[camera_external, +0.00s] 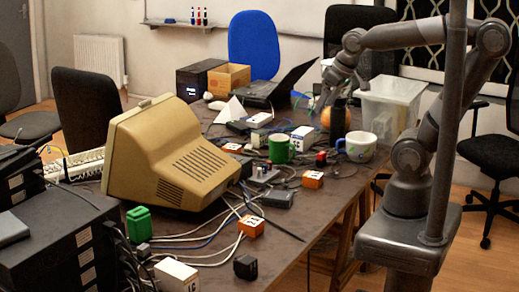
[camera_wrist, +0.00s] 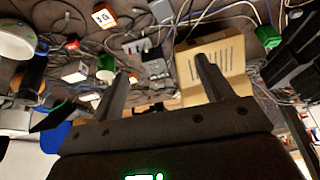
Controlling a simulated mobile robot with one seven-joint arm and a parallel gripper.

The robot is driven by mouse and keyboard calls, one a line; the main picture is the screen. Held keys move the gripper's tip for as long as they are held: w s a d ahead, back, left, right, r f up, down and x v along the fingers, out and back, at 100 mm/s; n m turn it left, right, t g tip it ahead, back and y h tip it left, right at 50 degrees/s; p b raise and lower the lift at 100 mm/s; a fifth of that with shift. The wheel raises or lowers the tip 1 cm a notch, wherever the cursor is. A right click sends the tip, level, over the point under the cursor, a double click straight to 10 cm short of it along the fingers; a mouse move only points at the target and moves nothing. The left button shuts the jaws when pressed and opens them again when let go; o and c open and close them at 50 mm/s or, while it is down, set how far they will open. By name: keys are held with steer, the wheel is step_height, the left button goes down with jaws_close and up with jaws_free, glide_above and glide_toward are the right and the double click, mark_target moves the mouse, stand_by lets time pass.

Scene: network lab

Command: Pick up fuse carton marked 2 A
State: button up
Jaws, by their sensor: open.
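Small cartons with white labels lie about the table, some orange and some white. Orange ones are at the front edge (camera_external: 251,226), at the right edge (camera_external: 312,180) and by the monitor (camera_external: 232,148). White ones are at the front (camera_external: 176,275) and mid-table (camera_external: 302,138). I cannot read 2 A on any of them. The wrist view shows an orange labelled carton (camera_wrist: 104,17) at the top and a white one (camera_wrist: 75,72) at left. My gripper (camera_wrist: 161,68) is open and empty, above the table with a grey device beyond its fingers.
A beige monitor (camera_external: 175,150) fills the table's left part. A green mug (camera_external: 281,149), a white mug (camera_external: 357,146) and a clear bin (camera_external: 392,105) stand to the right. An open laptop (camera_external: 280,85) is at the back. Cables run among the cartons.

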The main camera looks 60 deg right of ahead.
steer(key=w+a+f+g, duration=0.2)
steer(key=w+a+f, duration=0.2)
steer(key=w+a, duration=0.25)
steer(key=g, duration=0.3)
glide_above(251, 220)
step_height(251, 220, down, 17)
steer(key=f, duration=0.4)
steer(key=a+f, duration=0.1)
steer(key=shift+s+f, duration=0.15)
steer(key=shift+f, duration=0.25)
steer(key=f, duration=0.2)
steer(key=d+f, duration=0.1)
steer(key=f, duration=0.1)
steer(key=shift+f, duration=0.85)
steer(key=c, duration=1.1)
